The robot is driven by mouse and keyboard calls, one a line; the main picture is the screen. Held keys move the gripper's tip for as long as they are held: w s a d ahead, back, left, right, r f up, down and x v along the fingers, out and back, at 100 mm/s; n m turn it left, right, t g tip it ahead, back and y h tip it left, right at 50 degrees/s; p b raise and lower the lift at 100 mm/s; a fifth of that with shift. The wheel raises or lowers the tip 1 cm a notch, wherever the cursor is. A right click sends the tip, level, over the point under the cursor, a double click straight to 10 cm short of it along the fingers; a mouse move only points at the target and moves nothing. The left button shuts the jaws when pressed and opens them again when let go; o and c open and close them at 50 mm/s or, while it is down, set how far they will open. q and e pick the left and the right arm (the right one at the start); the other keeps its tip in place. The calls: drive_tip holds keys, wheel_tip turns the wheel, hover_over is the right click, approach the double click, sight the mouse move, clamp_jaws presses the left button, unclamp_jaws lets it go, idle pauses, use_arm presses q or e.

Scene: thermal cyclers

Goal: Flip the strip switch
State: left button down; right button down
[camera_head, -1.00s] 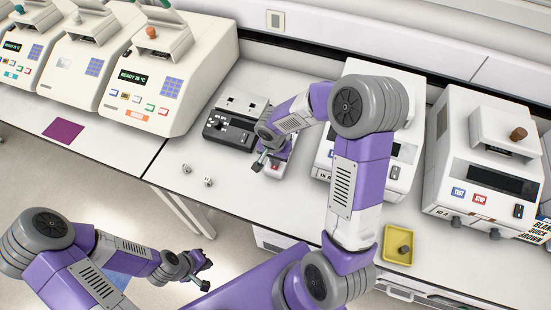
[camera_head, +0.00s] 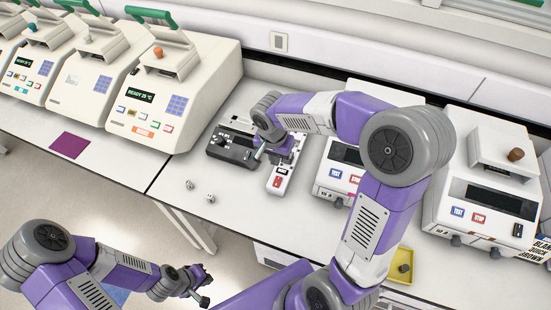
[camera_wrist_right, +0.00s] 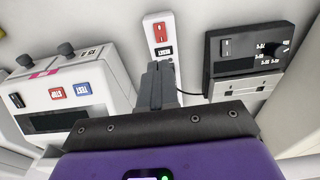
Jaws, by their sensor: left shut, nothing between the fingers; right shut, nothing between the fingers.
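The white power strip (camera_head: 284,174) lies on the bench, with a red switch (camera_head: 277,182) at its near end. In the right wrist view the strip (camera_wrist_right: 163,60) runs upward from the fingers, with its red switch (camera_wrist_right: 160,31) above a black label. My right gripper (camera_head: 259,153) is over the strip's far part, beside the black control box. It also shows in the right wrist view (camera_wrist_right: 158,75), fingers shut and empty, a little short of the switch. Whether the fingers touch the strip is unclear. My left gripper (camera_head: 204,298) is shut and empty, low in front of the bench.
A black control box (camera_head: 232,148) stands left of the strip, and white machines (camera_head: 335,172) stand to its right. Thermal cyclers (camera_head: 165,95) line the left. Two small metal parts (camera_head: 189,184) and a yellow tray (camera_head: 424,262) lie on the bench. Bench in front of the strip is clear.

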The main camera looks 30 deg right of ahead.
sight(279, 178)
drive_tip(key=shift+w+d+b, duration=0.4)
drive_tip(key=shift+d+b, duration=0.1)
drive_tip(key=shift+b, duration=0.55)
drive_tip(key=f, duration=0.4)
drive_tip(key=d+f, duration=0.1)
drive_tip(key=f, duration=0.4)
drive_tip(key=w+f, duration=0.1)
drive_tip(key=f, duration=0.4)
drive_tip(key=shift+d+b, duration=0.15)
drive_tip(key=shift+b, duration=0.15)
